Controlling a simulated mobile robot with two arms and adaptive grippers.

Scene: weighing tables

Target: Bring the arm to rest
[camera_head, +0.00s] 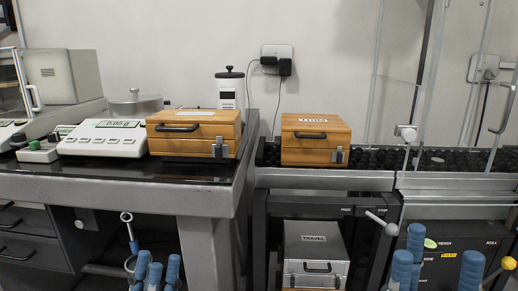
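My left gripper (158,268) shows at the bottom edge, left of centre, in front of the left table's underside. Its blue fingers point up and stand apart, with nothing seen between them. My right gripper (440,258) shows at the bottom right, in front of the dark rack. Its blue fingers are spread wide and empty. Both grippers are low, below the tabletops, and touch none of the boxes that I can see. Their palms and most of both arms are cut off by the lower edge.
The left table (205,194) holds a scale (100,140), a wooden box (192,132) and a white canister (230,92). Another wooden box (315,138) stands on the right bench. A silver case (313,245) sits below. Glass panes stand at the right.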

